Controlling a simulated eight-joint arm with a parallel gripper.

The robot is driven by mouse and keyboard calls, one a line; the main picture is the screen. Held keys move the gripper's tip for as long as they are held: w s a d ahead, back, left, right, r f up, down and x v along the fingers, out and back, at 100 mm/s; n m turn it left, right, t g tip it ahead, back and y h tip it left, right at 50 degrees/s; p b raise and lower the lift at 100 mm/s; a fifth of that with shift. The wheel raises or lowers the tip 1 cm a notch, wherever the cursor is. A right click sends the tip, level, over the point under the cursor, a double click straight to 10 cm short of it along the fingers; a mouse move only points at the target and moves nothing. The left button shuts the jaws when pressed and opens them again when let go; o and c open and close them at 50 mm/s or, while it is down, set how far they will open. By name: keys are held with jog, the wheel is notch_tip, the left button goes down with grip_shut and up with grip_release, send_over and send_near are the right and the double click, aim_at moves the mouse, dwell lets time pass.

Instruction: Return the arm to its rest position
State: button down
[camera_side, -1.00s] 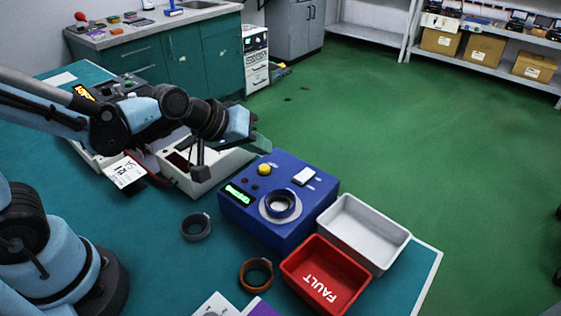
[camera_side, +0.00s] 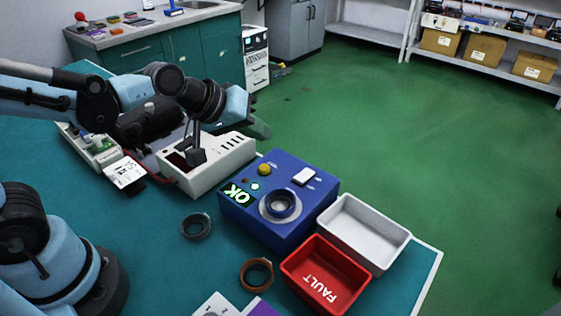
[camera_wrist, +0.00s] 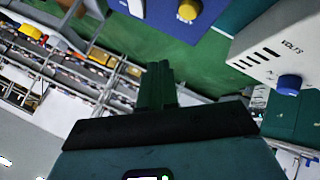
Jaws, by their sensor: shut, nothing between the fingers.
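My arm reaches in from the left of the side view, bent at the wrist. The blue tester (camera_side: 262,228) stands clear of the gripper, and its display reads OK. A dark ring (camera_side: 281,203) sits in the tester's round socket. The tester's yellow button (camera_wrist: 188,10) also shows in the wrist view.
A white box with slots (camera_side: 222,160) stands below my gripper. A grey ring (camera_side: 196,227) and a brown ring (camera_side: 257,274) lie on the table. An empty white bin (camera_side: 362,232) and a red FAULT bin (camera_side: 325,272) stand at the right.

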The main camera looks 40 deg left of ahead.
jog(key=s+a+m+g+y, duration=0.1)
jog(key=s+a+m+y, duration=0.1)
jog(key=s+a+m, duration=0.3)
jog(key=s+a, duration=0.2)
jog(key=s, duration=0.2)
jog(key=shift+a+f+g+y, duration=0.15)
jog(key=shift+f+g+y, duration=0.2)
jog(key=shift+g+y, duration=0.05)
